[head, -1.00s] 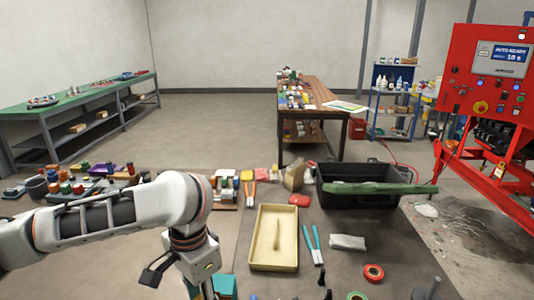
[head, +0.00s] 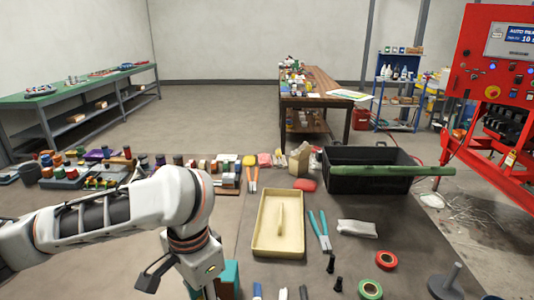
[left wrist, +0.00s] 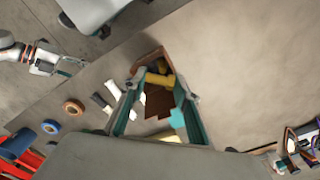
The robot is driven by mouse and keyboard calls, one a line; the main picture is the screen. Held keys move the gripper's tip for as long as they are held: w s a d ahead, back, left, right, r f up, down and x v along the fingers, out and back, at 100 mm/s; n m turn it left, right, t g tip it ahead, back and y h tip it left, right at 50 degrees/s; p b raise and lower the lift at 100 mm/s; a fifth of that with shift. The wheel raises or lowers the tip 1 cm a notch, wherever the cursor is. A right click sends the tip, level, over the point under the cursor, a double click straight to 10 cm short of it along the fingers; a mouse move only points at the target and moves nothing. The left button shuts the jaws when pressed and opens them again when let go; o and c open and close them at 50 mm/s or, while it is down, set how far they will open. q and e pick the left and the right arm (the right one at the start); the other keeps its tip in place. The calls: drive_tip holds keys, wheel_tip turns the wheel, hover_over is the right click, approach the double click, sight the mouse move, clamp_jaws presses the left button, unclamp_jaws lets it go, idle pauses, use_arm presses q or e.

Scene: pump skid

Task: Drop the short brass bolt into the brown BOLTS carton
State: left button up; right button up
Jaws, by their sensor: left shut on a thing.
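My left gripper (left wrist: 154,78) is shut on the short brass bolt (left wrist: 160,80), held across the fingertips in the left wrist view. The open brown carton (left wrist: 156,103) shows behind the bolt and between the fingers; its label is not readable. How far the bolt is above the carton I cannot tell. In the head view my left arm reaches down at the lower left; its fingertips, the bolt and the carton are cut off or hidden there. My right gripper (left wrist: 62,64) shows small at the upper left of the left wrist view; its opening is unclear.
Red tape (head: 379,261), green tape (head: 370,290) and dark bolts (head: 338,284) lie at the right front.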

use_arm(q)
drive_tip(key=o, duration=1.2)
drive_tip(key=shift+c, duration=0.2)
drive_tip(key=shift+r, duration=0.55)
wheel_tip(320, 180, up, 11)
drive_tip(key=shift+s, duration=0.1)
